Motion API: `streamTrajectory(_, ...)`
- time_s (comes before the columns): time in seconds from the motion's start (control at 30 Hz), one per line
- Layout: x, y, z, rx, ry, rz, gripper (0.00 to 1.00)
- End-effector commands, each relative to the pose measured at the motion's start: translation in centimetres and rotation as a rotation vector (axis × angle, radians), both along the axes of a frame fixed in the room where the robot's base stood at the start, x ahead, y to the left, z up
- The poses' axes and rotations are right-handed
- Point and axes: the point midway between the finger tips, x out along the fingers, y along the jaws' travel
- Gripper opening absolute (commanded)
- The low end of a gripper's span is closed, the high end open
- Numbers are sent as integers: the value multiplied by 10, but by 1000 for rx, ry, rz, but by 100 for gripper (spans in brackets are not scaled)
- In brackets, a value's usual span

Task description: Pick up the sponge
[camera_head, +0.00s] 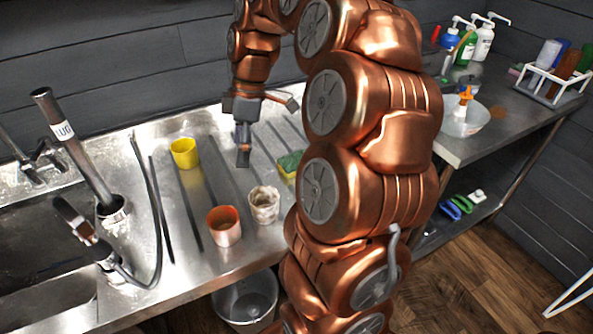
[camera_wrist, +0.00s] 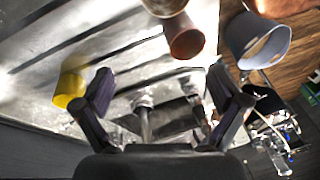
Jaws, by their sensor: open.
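The sponge (camera_head: 289,162), green with yellow, lies on the ribbed steel drainboard (camera_head: 222,190) in the head view, just left of my arm, which may cover part of it. I cannot make it out in the wrist view. My gripper (camera_head: 243,157) is above the drainboard to the left of the sponge, apart from it. In the wrist view my gripper (camera_wrist: 161,88) shows its two dark fingers spread wide with nothing between them.
A yellow cup (camera_head: 184,153) stands left of my gripper. An orange-brown cup (camera_head: 224,227) and a whitish cup (camera_head: 264,205) stand nearer the front edge. The sink (camera_head: 35,265) with upright pipes is at left. A bucket (camera_head: 246,300) is below the counter.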

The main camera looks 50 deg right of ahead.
Motion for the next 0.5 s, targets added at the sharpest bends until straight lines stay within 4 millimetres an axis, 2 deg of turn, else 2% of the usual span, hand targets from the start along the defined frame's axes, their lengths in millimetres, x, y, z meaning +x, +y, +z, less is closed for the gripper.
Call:
streamTrajectory(0.03, 9, -22, -13, 17, -25, 23, 97)
streamTrajectory(0.13, 19, -63, -27, 40, -80, 89, 97)
streamTrajectory(0.3, 21, -133, -52, 59, -166, 183, 97)
streamTrajectory(0.4, 18, -166, -66, 62, -206, 221, 97)
streamTrajectory(0.5, 12, -188, -74, 63, -231, 252, 97)
